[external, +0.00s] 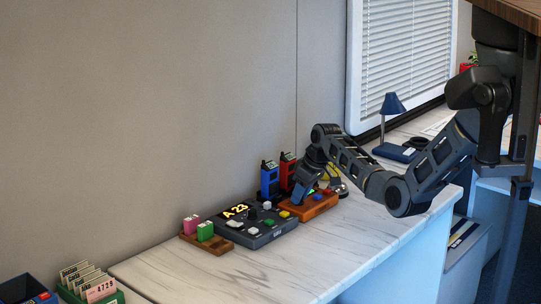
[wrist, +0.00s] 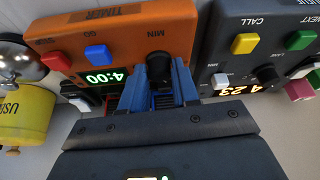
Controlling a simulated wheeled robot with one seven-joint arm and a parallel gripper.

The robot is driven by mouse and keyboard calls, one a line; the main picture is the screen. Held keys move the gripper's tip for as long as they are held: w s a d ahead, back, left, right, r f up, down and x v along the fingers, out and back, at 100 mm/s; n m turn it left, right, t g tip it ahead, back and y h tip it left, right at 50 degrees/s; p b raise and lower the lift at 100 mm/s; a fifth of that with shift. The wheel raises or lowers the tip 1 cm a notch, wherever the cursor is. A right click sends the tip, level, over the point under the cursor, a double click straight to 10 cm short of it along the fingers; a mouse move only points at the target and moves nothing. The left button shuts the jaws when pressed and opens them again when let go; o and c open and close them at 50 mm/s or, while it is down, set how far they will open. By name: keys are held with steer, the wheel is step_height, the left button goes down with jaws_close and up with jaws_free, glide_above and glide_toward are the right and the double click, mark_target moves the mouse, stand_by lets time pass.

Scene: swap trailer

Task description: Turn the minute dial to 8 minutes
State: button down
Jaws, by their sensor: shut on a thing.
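The orange timer box (wrist: 120,38) fills the upper middle of the wrist view, upside down. It also shows in the external view (external: 318,208), on the marble counter. Its green display (wrist: 98,77) reads 4:00. The black minute dial (wrist: 159,66), marked MIN, sits on the side near the grey box. My gripper (wrist: 159,88) has its blue fingers on either side of the dial, shut on it. In the external view my gripper (external: 301,194) reaches down to the timer and hides the dial. The dial's pointer mark cannot be made out.
A dark grey console (external: 255,226) showing A 23 stands close beside the timer. Blue (external: 269,180) and red (external: 287,172) handsets stand behind. A yellow object (wrist: 24,117) and a silver bell (wrist: 18,62) are near the timer's other side. The front counter is clear.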

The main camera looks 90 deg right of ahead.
steer(key=m, duration=0.2)
steer(key=m+g+h+p, duration=0.1)
steer(key=shift+w+a+r+m, duration=0.1)
steer(key=shift+w+m, duration=0.05)
steer(key=shift+m, duration=0.25)
steer(key=m+g, duration=0.1)
steer(key=m, duration=0.1)
steer(key=shift+m+h, duration=0.3)
steer(key=m, duration=0.2)
steer(key=m+g, duration=0.1)
steer(key=m, duration=0.1)
steer(key=shift+w+g+b, duration=0.15)
steer(key=shift+g+b, duration=0.15)
steer(key=shift+b, duration=0.05)
steer(key=shift+m+g+b, duration=0.4)
steer(key=shift+m+b, duration=0.1)
steer(key=shift+m, duration=0.7)
steer(key=c, duration=0.9)
jaws_free()
